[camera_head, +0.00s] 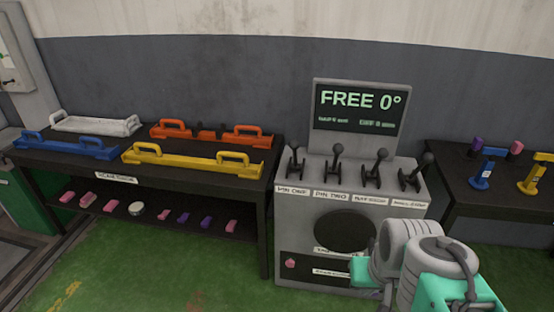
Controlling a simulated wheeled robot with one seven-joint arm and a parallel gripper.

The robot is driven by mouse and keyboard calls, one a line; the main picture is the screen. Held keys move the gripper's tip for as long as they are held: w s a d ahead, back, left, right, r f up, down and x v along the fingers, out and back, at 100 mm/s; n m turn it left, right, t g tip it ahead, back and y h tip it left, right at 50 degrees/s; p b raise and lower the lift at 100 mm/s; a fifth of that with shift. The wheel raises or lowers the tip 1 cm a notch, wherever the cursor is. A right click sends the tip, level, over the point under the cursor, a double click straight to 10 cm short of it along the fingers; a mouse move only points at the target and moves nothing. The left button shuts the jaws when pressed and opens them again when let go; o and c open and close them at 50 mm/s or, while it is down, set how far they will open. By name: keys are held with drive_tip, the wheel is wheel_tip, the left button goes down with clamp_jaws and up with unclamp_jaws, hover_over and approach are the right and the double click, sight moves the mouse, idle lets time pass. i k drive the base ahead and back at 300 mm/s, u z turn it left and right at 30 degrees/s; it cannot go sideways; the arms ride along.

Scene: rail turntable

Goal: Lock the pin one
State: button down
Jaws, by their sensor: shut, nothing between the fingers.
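The grey control console (405,213) stands right of centre with a row of levers on its top. The dark lever (296,165) at the far left stands above the label "PIN ONE" (293,190) and looks near upright. The lever (337,162) beside it is above the label "PIN TWO" (331,195). Two more levers, (377,168) and (415,174), stand to the right, their labels too small to read surely. The screen (360,108) reads "FREE 0°". Parts of my arm cover the console's lower right; I cannot make out my gripper's fingers.
A dark table (262,185) at left bears blue, yellow, orange and white handled bars; small pink and purple pieces lie on its lower shelf. Another table (460,190) at right holds blue and yellow tools. Green floor (180,270) is open in front.

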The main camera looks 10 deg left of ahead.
sight(293, 144)
drive_tip(key=u, duration=0.4)
drive_tip(key=i, duration=0.4)
drive_tip(key=u, duration=1.65)
